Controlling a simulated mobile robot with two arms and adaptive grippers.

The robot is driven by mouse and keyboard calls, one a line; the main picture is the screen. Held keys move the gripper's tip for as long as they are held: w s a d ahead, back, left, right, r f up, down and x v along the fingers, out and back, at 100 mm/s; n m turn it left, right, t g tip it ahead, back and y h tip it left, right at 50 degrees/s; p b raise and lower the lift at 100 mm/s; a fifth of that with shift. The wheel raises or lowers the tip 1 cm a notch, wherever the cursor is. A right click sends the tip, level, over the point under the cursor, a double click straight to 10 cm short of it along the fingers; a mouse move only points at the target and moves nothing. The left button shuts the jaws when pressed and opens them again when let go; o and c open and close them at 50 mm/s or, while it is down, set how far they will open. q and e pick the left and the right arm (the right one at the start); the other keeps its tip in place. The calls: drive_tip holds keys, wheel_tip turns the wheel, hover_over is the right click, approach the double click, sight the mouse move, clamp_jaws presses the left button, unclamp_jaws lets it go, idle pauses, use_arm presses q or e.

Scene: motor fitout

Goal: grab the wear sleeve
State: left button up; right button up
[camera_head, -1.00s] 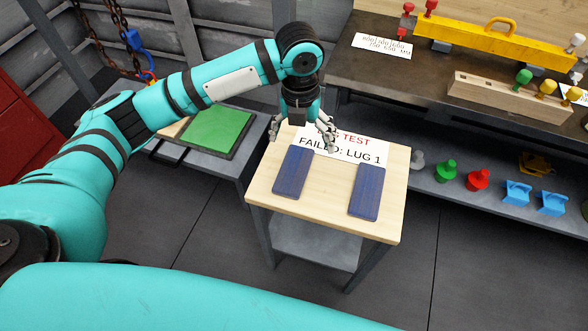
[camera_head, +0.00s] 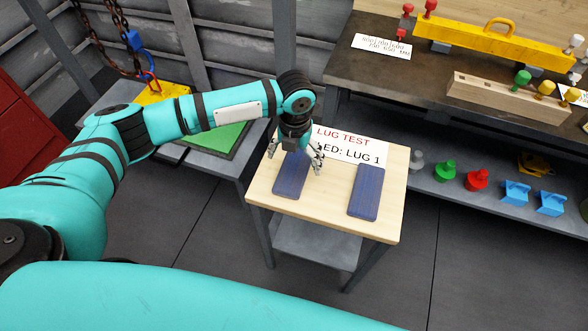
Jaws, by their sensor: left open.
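Two dark blue, flat, oblong pieces lie on the small wooden-topped table and look like wear sleeves. The left blue piece (camera_head: 291,181) lies near the table's left side, and the right blue piece (camera_head: 365,190) lies to the right. My left gripper (camera_head: 294,163) points down with its fingers spread, over the upper end of the left blue piece, one finger on each side of it. It is open, and I cannot tell its exact height above the piece. The gripper hides the piece's far end. My right gripper is not in view.
A white sign (camera_head: 350,143) reading "LUG TEST" lies at the back of the small table (camera_head: 325,212). A green mat (camera_head: 218,138) is on the left bench. A yellow beam (camera_head: 495,42) lies on the right workbench, above a shelf with coloured fittings (camera_head: 476,180).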

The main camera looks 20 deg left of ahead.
sight(294, 169)
use_arm(q)
drive_tip(key=f, duration=0.5)
drive_tip(key=shift+w+a, duration=0.2)
drive_tip(key=shift+w, duration=0.1)
drive_tip(key=c, duration=1.3)
drive_tip(key=shift+r, duration=0.1)
drive_tip(key=shift+c, duration=0.2)
drive_tip(key=shift+r, duration=0.1)
